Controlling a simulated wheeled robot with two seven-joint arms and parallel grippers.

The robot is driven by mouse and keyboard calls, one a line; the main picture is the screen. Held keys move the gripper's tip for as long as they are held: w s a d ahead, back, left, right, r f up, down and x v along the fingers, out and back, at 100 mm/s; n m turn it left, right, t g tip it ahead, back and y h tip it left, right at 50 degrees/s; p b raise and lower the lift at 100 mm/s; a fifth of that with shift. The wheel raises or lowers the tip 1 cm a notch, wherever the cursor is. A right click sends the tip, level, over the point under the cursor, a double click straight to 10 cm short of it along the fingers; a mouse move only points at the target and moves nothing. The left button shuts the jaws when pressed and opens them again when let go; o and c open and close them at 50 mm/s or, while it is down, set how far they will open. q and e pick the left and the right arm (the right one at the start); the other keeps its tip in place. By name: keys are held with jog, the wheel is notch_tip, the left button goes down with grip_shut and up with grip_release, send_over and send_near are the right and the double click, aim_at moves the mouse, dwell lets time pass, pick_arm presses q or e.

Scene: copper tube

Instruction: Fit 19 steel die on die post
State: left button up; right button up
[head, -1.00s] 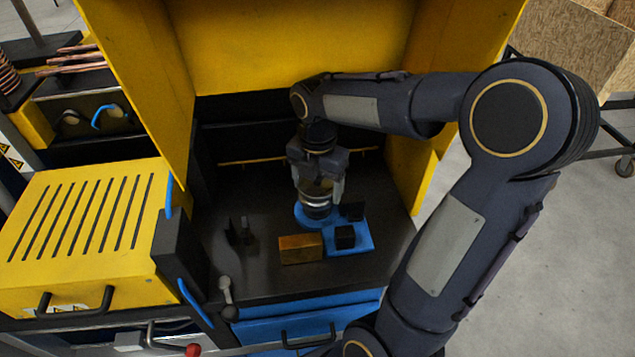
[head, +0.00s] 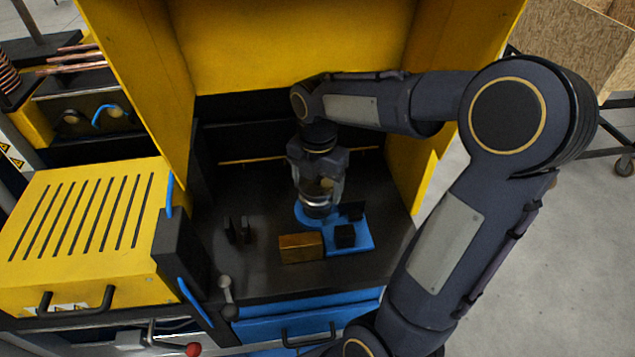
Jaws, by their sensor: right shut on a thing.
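My right gripper (head: 317,200) points down inside the yellow cabinet, over a round blue base (head: 302,215) on the dark worktop. It is shut on a round steel die (head: 318,211) that shows between and below its fingers. The die is low, at or just above the blue base; I cannot tell whether it touches. The die post is not clearly seen; the gripper and die may hide it. My left gripper is not in view.
A blue plate (head: 363,247) with black blocks (head: 345,236) stands right of the gripper. A brass-coloured block (head: 301,248) lies in front. Small dark upright pieces (head: 238,231) stand to the left. Yellow cabinet walls (head: 290,45) enclose the back and sides.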

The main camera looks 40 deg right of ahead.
aim_at(318, 195)
jog(key=shift+f+b, duration=1.05)
jog(key=shift+f, duration=0.45)
jog(key=o, duration=1.4)
jog(key=shift+c, duration=0.2)
jog(key=o, duration=0.4)
jog(key=shift+w, duration=0.15)
jog(key=shift+f, duration=0.1)
jog(key=shift+s, duration=0.2)
notch_tip(318, 195, up, 7)
jog(key=shift+w+r, duration=0.1)
jog(key=shift+w, duration=0.05)
jog(key=shift+w+a+r, duration=0.1)
jog(key=shift+r, duration=0.3)
